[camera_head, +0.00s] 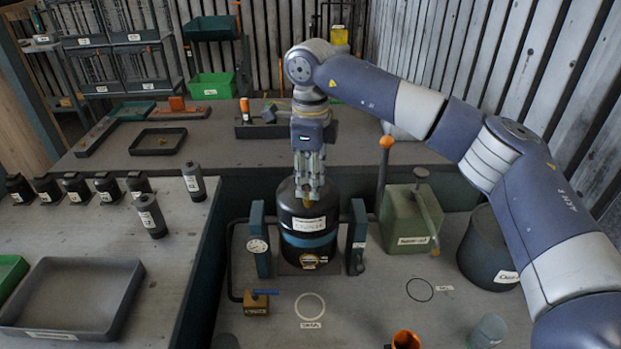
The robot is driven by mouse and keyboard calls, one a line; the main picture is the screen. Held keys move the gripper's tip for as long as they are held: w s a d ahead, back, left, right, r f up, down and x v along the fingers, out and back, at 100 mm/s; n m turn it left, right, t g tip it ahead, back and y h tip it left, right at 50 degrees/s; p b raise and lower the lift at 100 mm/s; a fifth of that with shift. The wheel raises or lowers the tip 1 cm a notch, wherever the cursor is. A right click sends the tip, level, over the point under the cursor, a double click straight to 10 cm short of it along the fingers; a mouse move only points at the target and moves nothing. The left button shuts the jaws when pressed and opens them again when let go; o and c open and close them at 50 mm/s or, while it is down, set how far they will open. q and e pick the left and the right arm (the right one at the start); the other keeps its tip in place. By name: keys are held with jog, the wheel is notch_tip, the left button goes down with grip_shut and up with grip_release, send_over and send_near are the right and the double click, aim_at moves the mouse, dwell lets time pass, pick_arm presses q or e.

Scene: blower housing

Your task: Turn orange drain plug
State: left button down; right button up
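A black cylindrical housing (308,237) with a blue band and a white label stands upright between two blue-grey posts. Low on its front is a small round fitting with an orange-tan edge (310,262); I cannot tell whether this is the orange drain plug. My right gripper (308,197) points straight down over the top of the housing. Its fingers look close together, and a small yellow-orange bit (301,203) shows at their tips. Whether they grip it is too small to tell. My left gripper is not in view.
A pressure gauge (257,246) sits left of the housing, with a brass valve (257,302) below it. A green box (408,222) with a lever and a dark round vessel (487,250) stand to the right. An orange cup-like part (405,340) is at the front edge.

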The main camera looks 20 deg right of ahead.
notch_tip(320, 180, up, 12)
dwell(0.4)
jog(key=shift+f, duration=0.1)
